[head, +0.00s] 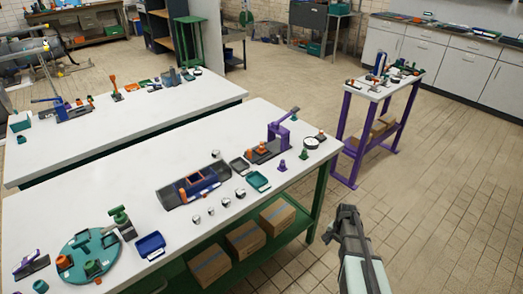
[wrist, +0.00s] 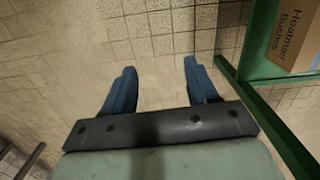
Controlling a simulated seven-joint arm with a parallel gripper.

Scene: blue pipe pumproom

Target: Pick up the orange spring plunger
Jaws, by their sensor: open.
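Several small orange parts show in the head view, too small for me to tell which is the spring plunger. One upright orange piece (head: 183,195) is by the blue fixture on the near white table. Another orange piece (head: 115,86) stands tall on the far white table. My gripper (head: 347,211) is off the near table's right end, over the tiled floor. In the wrist view my gripper (wrist: 159,68) has its two blue fingers wide apart, with only floor tiles between them. No orange part shows in the wrist view.
The near white table (head: 115,190) holds a purple press (head: 281,131), a teal turntable (head: 75,262) and several trays. Cardboard boxes (head: 211,265) sit on its green lower shelf. A purple-legged stand (head: 347,135) is at the right.

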